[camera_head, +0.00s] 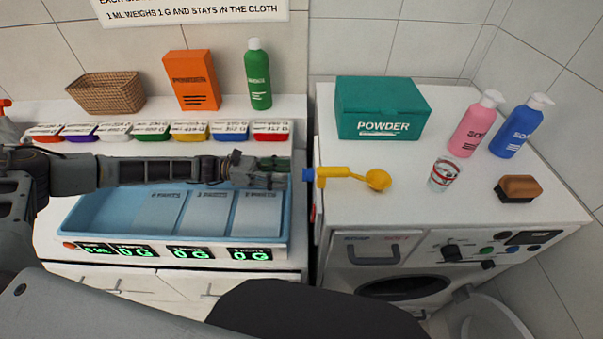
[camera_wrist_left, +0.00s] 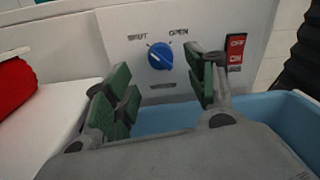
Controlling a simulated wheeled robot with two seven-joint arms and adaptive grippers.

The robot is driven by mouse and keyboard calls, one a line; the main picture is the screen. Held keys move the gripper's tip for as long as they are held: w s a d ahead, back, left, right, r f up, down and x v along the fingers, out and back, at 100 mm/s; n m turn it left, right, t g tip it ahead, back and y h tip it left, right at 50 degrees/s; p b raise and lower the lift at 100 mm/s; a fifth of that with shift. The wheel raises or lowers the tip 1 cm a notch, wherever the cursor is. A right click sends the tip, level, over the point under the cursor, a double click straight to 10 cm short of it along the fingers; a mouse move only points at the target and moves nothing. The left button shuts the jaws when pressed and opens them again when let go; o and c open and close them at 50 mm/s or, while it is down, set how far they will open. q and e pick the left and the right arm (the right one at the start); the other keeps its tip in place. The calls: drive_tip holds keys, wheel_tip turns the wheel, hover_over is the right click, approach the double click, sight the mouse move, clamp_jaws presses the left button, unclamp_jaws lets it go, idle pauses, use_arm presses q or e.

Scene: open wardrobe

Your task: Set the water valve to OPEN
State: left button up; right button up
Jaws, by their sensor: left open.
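The water valve is a round blue knob (camera_wrist_left: 160,57) on a white side panel, under the labels SHUT at left and OPEN at right. A pale mark seems to show at its upper left, on the SHUT side. In the head view the knob (camera_head: 308,174) shows edge-on at the left side of the washing machine. My left gripper (camera_head: 281,174) is open and empty, just left of the knob. In the left wrist view its green-padded fingers (camera_wrist_left: 157,70) are spread, with the knob beyond and between them, apparently untouched. My right gripper is not in view.
A red OFF/ON switch (camera_wrist_left: 236,52) sits right of the knob. A yellow scoop (camera_head: 377,180) lies on the machine top with its handle near the knob. A blue basin (camera_head: 85,215) lies below my left arm. A teal powder box (camera_head: 378,107) stands behind.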

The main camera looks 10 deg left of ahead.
sight(308, 175)
use_arm(q)
drive_tip(key=d, duration=0.6)
drive_tip(key=shift+w, duration=0.4)
drive_tip(key=c, duration=1)
drive_tip(key=shift+p, duration=0.3)
drive_tip(key=shift+c, duration=0.2)
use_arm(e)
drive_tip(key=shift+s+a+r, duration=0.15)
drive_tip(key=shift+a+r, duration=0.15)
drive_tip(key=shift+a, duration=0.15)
